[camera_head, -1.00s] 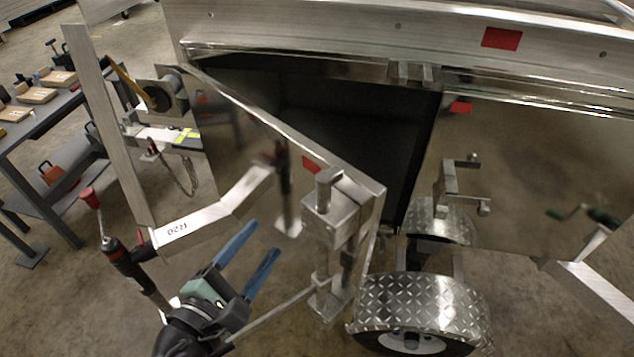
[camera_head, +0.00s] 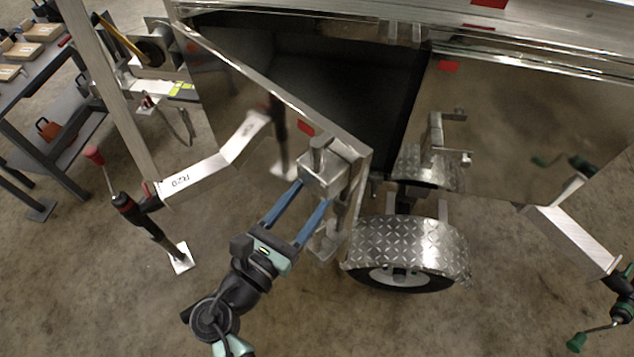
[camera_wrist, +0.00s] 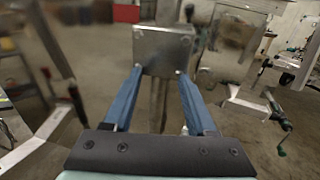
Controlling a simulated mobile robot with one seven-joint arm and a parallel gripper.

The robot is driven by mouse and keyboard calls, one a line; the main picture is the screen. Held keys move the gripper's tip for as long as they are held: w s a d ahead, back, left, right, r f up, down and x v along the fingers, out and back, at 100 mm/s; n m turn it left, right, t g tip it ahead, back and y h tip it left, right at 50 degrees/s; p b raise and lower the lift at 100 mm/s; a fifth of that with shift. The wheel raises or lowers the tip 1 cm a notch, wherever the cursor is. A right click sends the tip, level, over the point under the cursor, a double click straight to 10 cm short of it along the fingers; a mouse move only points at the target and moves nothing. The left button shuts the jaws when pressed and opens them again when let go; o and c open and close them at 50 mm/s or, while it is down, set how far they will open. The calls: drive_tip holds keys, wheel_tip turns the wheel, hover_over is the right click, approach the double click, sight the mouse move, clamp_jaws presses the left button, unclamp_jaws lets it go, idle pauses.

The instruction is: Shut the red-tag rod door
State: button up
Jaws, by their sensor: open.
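The shiny metal rod door (camera_head: 232,95) stands open on the trailer's side, hinged at the left, with a red tag (camera_head: 306,128) near its free edge. A metal latch block (camera_head: 325,172) with a rod sits at that free edge. My gripper (camera_head: 298,196) is open, its two blue fingers reaching toward the block from the front. In the wrist view the block (camera_wrist: 162,50) is between and just beyond the fingertips (camera_wrist: 158,85); I cannot tell whether they touch it. The dark door opening (camera_head: 330,95) shows behind the door.
A trailer wheel under a diamond-plate fender (camera_head: 410,250) is right of the door edge. A red-handled jack (camera_head: 135,212) stands at left, and a green-handled one (camera_head: 620,300) at right. A closed shiny panel (camera_head: 520,140) with another red tag (camera_head: 448,66) is right of the opening.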

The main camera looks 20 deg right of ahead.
sight(314, 192)
drive_tip(key=shift+x, duration=1.7)
clamp_jaws()
